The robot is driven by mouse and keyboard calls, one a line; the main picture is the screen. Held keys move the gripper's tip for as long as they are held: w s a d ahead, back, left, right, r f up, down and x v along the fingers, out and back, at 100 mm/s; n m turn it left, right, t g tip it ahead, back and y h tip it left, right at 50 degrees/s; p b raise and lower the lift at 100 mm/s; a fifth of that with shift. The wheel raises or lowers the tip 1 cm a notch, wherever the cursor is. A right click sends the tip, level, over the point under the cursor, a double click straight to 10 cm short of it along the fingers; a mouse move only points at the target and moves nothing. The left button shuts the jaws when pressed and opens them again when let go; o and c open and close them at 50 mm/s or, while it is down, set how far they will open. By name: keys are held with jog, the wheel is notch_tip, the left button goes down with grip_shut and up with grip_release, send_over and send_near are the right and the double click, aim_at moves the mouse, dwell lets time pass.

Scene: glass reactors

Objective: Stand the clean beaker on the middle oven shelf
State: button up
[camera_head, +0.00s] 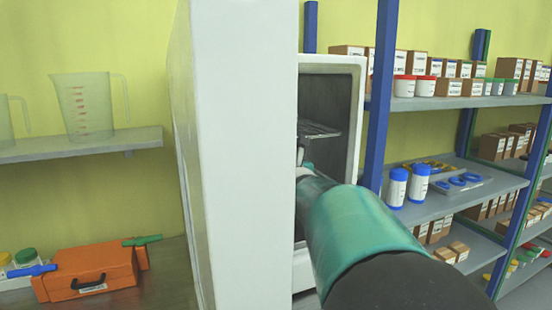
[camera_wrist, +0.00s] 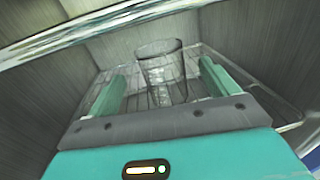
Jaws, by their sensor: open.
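In the wrist view a clear glass beaker (camera_wrist: 163,66) stands upright on a wire shelf inside the grey metal oven chamber. My gripper (camera_wrist: 161,72) is open, with one teal finger on each side of the beaker and a visible gap on both sides. The beaker's lower front is seen between the fingers. In the head view the oven (camera_head: 357,90) is open and my arm reaches into it. A wire shelf (camera_head: 319,129) shows inside. The beaker and my gripper are hidden there by the tall white panel. I cannot tell which shelf level the beaker stands on.
The tall white panel (camera_head: 240,150) stands close left of my arm. Blue-post shelving (camera_head: 376,100) with boxes and jars is at the right. A plastic jug (camera_head: 84,104) stands on a wall shelf at the left, above an orange case (camera_head: 90,272).

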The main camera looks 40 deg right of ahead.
jog(key=v, duration=0.6)
jog(key=shift+s+a, duration=0.15)
jog(key=shift+s, duration=0.2)
dwell(0.8)
